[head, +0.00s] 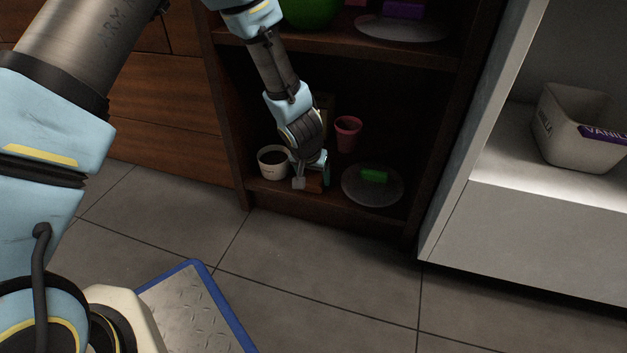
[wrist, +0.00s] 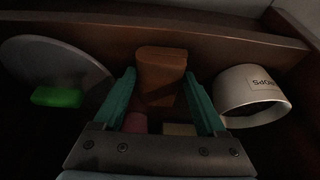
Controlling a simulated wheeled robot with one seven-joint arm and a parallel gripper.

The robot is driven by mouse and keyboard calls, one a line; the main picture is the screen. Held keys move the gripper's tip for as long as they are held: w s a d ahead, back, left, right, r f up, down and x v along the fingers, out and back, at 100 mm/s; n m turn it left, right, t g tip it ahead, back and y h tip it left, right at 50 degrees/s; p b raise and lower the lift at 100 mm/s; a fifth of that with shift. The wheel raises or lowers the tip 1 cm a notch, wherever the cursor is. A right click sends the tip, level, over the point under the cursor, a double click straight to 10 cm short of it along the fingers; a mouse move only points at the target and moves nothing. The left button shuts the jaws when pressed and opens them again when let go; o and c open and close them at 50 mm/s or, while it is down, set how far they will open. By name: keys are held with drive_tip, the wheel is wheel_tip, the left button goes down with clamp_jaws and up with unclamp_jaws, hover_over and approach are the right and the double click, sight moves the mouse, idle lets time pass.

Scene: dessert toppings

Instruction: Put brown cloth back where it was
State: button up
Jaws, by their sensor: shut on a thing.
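The brown cloth (wrist: 160,68) looks like a folded brown block between the teal fingers of my gripper (wrist: 158,80) in the wrist view. My gripper is shut on it. In the head view my gripper (head: 308,171) reaches into the lower shelf compartment near the front edge, with a bit of the brown cloth (head: 314,184) below the fingers. I cannot tell whether the cloth touches the shelf. Its far side is hidden.
A white pot (head: 273,163) stands close left of my gripper, and a grey plate (head: 372,187) with a green block (head: 374,175) lies to the right. A pink cup (head: 348,134) stands behind. The upper shelf (head: 340,49) is overhead.

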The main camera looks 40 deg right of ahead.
drive_tip(key=shift+f, duration=0.15)
drive_tip(key=o, duration=1.4)
drive_tip(key=p+v, duration=0.6)
drive_tip(key=v, duration=0.6)
drive_tip(key=shift+a+r, duration=0.1)
drive_tip(key=shift+r, duration=0.1)
